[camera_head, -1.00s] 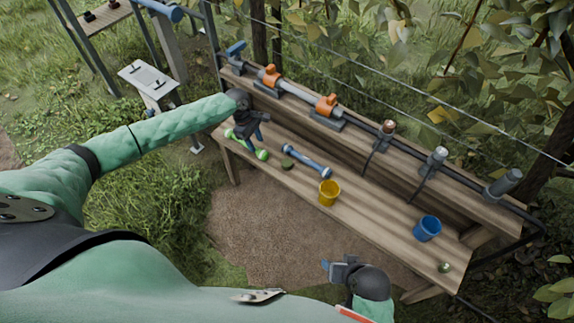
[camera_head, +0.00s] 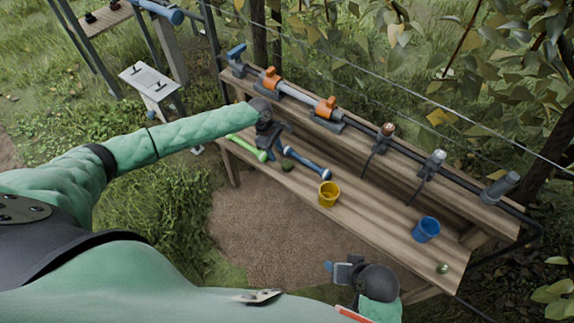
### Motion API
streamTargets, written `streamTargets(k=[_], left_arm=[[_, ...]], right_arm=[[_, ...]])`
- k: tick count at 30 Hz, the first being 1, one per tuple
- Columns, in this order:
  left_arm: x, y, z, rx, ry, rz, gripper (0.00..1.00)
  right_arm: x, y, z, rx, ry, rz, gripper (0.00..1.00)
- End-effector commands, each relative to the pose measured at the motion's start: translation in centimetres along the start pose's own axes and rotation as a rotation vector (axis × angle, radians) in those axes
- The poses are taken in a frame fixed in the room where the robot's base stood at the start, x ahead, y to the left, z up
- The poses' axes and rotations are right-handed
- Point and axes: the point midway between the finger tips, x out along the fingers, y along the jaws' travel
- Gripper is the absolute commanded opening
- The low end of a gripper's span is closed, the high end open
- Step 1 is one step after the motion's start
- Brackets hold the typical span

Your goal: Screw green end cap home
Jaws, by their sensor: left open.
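A bright green bar with a thicker right end (camera_head: 248,148) lies on the lower shelf at its left. A small dark green round piece (camera_head: 288,165) sits to its right; I cannot tell whether it is the end cap. A blue bar with thick ends (camera_head: 307,162) lies beside it. My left gripper (camera_head: 272,152) is open, pointing down over the shelf between the green bar and the blue bar's left end; contact cannot be made out. My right gripper (camera_head: 332,269) is off the bench's front side, its fingers too unclear to judge.
A yellow cup (camera_head: 329,195) and a blue cup (camera_head: 426,230) stand on the lower shelf, with a small green round thing (camera_head: 443,268) at its right end. A grey pipe in orange clamps (camera_head: 294,91) runs along the upper shelf (camera_head: 355,130). Wires cross above.

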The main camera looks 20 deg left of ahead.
Motion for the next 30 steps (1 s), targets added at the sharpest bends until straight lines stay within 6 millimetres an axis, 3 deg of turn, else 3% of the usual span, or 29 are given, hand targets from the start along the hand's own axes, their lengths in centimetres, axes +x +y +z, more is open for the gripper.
streamTargets(k=[7,17,23,30], left_arm=[[0.4,0.1,1.6,0.000,0.001,0.001,0.41],[0.5,0.0,1.7,0.000,0.001,0.000,0.41],[0.8,0.1,3.2,0.001,0.000,0.001,0.41],[4.6,0.0,3.1,-0.001,0.001,-0.001,0.41]], right_arm=[[-1.1,0.0,-0.8,-0.004,0.004,0.003,0.56],[-0.6,0.0,-0.1,0.000,-0.008,0.002,0.56],[-0.9,-0.1,0.6,0.004,-0.026,0.003,0.56],[-1.4,0.1,0.1,0.003,-0.021,0.009,0.56]])
